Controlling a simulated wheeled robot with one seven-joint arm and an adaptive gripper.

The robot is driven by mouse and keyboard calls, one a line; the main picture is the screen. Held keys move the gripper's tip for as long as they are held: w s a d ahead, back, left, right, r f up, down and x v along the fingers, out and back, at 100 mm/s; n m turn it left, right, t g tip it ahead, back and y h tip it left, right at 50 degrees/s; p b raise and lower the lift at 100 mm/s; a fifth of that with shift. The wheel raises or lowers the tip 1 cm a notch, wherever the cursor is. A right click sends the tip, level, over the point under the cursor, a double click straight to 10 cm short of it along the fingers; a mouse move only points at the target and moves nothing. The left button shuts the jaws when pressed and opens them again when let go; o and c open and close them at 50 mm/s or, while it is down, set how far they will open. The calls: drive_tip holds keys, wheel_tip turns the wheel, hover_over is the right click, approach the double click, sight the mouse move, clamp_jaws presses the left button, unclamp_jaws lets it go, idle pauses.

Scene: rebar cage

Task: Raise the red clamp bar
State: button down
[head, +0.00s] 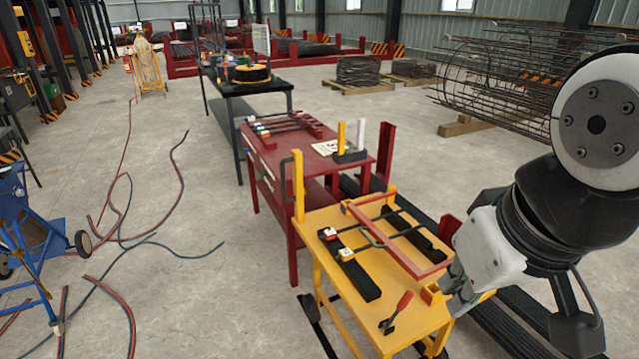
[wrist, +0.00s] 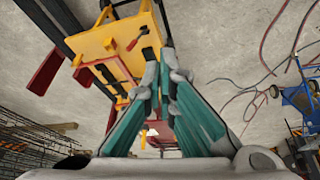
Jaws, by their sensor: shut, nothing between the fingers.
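The red clamp bar (head: 398,258) is a U-shaped red frame lying low over the yellow table (head: 345,285). It crosses thin dark bent rebar (head: 372,238) resting near two black blocks. My gripper (head: 448,288) is at the table's right edge, close to the near corner of the bar. Its fingers are together and hold nothing. In the wrist view the shut fingertips (wrist: 165,62) show in front of the yellow table (wrist: 118,50). The red bar shows left of the fingers. I cannot tell whether they touch the bar.
A red-handled tool (head: 402,304) lies on the yellow table's near part. A yellow post (head: 298,185) rises at its far left corner. A red table (head: 268,155) with rods stands behind. Hoses (head: 130,245) cross the floor at left. A rebar cage (head: 490,70) is at right.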

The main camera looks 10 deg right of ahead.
drive_tip(key=w+d+f+n+g+h+b, duration=0.1)
drive_tip(key=w+f+n+h+b, duration=0.2)
drive_tip(key=w, duration=0.7)
drive_tip(key=w+d+f+n+b, duration=0.1)
drive_tip(key=w+f+n+b, duration=0.35)
drive_tip(key=w, duration=0.65)
drive_tip(key=w+d+f+n+g+h+b, duration=0.1)
drive_tip(key=w+f+n+h+b, duration=0.2)
drive_tip(key=w, duration=0.7)
drive_tip(key=w+f+n+b, duration=0.3)
drive_tip(key=w+f+n, duration=0.2)
drive_tip(key=w+f, duration=0.5)
drive_tip(key=w+a+f+n+b, duration=0.1)
drive_tip(key=w+f+n+b, duration=0.3)
drive_tip(key=w+f, duration=0.7)
wheel_tip(320, 180, down, 5)
drive_tip(key=shift+w+a+f+n+h, duration=0.2)
drive_tip(key=shift+w+a+n+h, duration=0.15)
drive_tip(key=shift+n, duration=0.5)
drive_tip(key=shift+d+b, duration=0.1)
drive_tip(key=shift+b, duration=0.2)
drive_tip(key=b+x, duration=0.2)
drive_tip(key=x, duration=0.8)
drive_tip(key=shift+r, duration=0.15)
